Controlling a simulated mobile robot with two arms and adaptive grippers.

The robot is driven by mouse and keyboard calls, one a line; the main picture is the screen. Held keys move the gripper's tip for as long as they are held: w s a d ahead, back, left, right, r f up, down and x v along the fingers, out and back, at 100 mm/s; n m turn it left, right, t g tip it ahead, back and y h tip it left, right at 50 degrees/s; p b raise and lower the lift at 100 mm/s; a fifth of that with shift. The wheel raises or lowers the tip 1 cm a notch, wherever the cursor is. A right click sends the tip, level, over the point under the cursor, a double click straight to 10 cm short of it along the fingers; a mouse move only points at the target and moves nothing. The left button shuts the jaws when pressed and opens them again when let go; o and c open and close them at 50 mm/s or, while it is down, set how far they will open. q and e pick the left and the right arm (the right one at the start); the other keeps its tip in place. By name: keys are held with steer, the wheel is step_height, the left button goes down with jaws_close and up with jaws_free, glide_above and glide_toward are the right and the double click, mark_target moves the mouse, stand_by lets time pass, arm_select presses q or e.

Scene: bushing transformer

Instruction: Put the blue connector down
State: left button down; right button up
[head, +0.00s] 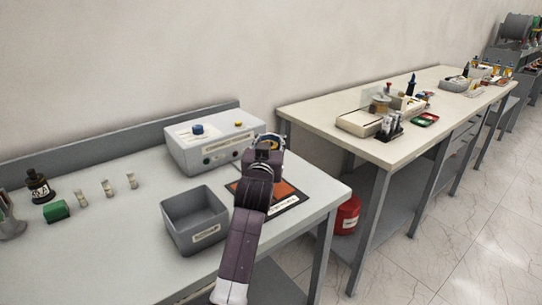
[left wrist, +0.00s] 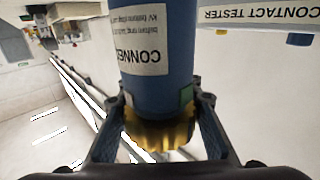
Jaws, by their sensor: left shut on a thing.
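The blue connector (left wrist: 158,60) is a blue cylinder with a white label and a gold-coloured end, large in the left wrist view. My left gripper (left wrist: 160,108) is shut on it, with a finger on each side near the gold end. In the head view my left gripper (head: 265,145) is over the back right of the near bench, beside the contact tester (head: 222,153). The gripper mostly hides the connector there. My right gripper is not in view.
An orange and black mat (head: 290,199) lies partly under my arm. A grey open bin (head: 181,238) stands left of my arm. The bench (head: 110,255) is bare in front.

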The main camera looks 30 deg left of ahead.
arm_select(q)
steer(key=shift+f, duration=2.55)
steer(key=shift+f, duration=0.15)
steer(key=c, duration=1.4)
jaws_free()
steer(key=shift+o, duration=0.2)
